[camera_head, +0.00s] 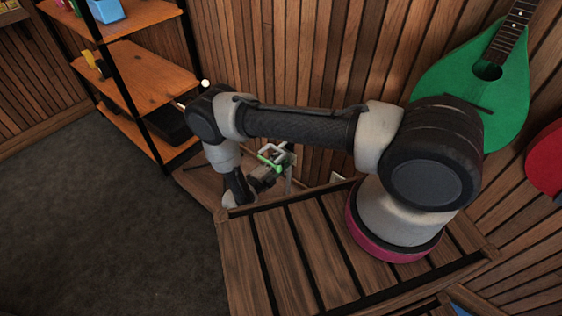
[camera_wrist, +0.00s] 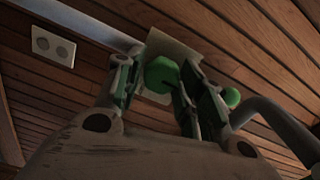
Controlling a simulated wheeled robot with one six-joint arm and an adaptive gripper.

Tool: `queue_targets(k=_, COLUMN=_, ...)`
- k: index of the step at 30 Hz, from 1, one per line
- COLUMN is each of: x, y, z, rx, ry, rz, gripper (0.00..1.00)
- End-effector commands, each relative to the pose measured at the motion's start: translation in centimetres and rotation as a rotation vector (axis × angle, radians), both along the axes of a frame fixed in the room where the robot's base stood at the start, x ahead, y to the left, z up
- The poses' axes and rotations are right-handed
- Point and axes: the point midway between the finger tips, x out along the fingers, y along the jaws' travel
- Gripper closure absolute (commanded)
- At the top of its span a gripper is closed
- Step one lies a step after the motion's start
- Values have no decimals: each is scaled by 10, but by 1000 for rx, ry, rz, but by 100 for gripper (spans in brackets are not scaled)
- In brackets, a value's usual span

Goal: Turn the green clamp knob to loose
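The green clamp knob (camera_wrist: 161,74) is a rounded green shape in the wrist view, in front of a pale plate. A smaller green ball (camera_wrist: 232,96) shows to its right, past my right finger. My gripper (camera_wrist: 156,88) has its fingers apart, one on each side of the knob. The right finger overlaps or lies close to the knob; I cannot tell whether either finger touches it. In the head view, green parts of the clamp (camera_head: 271,162) show beside my gripper (camera_head: 266,172), low by the wooden wall and partly hidden by my arm.
A slatted wooden platform (camera_head: 237,262) lies in front. A wooden shelf unit (camera_head: 145,88) stands at the left. A green ukulele (camera_head: 512,100) hangs on the wall at the right. A white socket plate (camera_wrist: 53,46) is on the wall. The dark floor (camera_head: 90,220) at the left is clear.

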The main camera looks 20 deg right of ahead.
Motion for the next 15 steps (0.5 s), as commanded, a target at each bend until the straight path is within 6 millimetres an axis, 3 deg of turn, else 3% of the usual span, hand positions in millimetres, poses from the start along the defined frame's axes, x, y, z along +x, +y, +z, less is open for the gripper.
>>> queue_targets(k=11, x=0, y=1, z=1, rx=0, ry=-1, rz=0, gripper=46)
queue_targets(k=15, x=-7, y=12, z=1, rx=-1, ry=-3, rz=4, gripper=46)
